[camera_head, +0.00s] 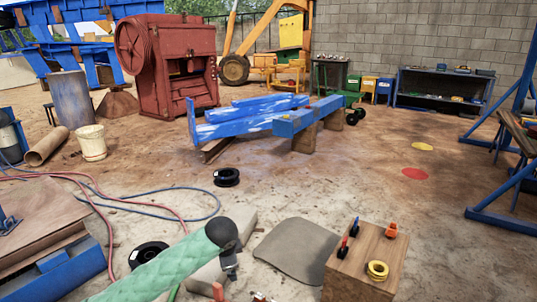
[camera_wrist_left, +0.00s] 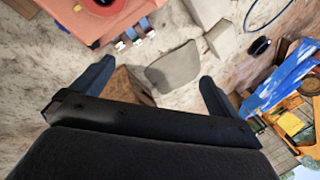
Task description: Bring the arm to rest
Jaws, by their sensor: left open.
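My left arm (camera_head: 165,265), in a mint-green sleeve, comes in from the bottom left of the head view, its dark joint over the sandy ground. Its gripper cannot be made out clearly there. In the left wrist view my left gripper (camera_wrist_left: 157,75) shows two dark blue fingers spread wide apart, with nothing between them but the view of the ground, a wooden block (camera_wrist_left: 130,84) and a grey mat (camera_wrist_left: 172,69) beyond. My right arm and gripper are not in view.
A grey mat (camera_head: 303,250) lies between. Hoses (camera_head: 130,205) and a black spool (camera_head: 227,177) lie on the ground. A red crusher (camera_head: 172,65) stands behind.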

